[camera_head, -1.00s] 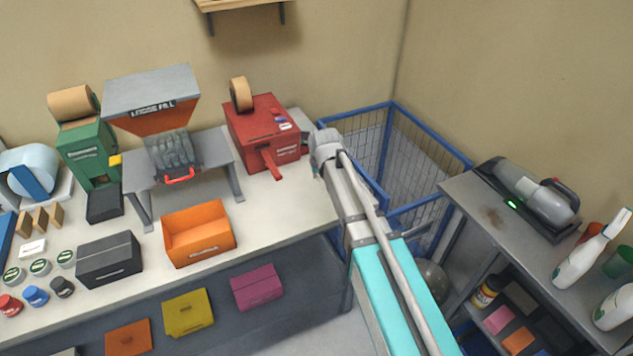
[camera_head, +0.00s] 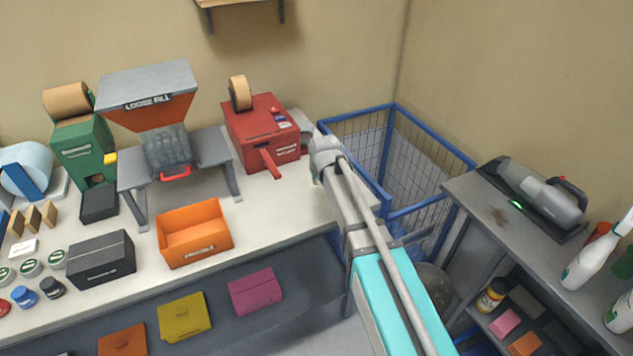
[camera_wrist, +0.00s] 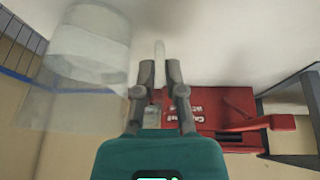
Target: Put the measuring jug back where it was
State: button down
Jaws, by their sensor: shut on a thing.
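The measuring jug (camera_wrist: 92,45) is clear and see-through. It fills the upper left of the wrist view, with its body to the left of my fingers. My gripper (camera_wrist: 160,70) is shut on a narrow pale part of it that looks like the handle. The jug seems to be held over or close to the pale bench top; I cannot tell whether it touches. In the head view my own arm hides the gripper and most or all of the jug, beside the red machine.
The red machine (camera_head: 262,135) with a tape roll stands left of my arm on the white bench (camera_head: 295,205). An orange bin (camera_head: 195,235) is in front. A blue wire cage (camera_head: 400,160) stands behind right. A grey shelf (camera_head: 480,205) carries a hand vacuum (camera_head: 545,200).

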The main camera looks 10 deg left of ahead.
jog(key=shift+f, duration=0.1)
jog(key=c, duration=1.2)
grip_release()
jog(key=o, duration=0.5)
jog(key=p+v, duration=1.1)
jog(key=v, duration=0.1)
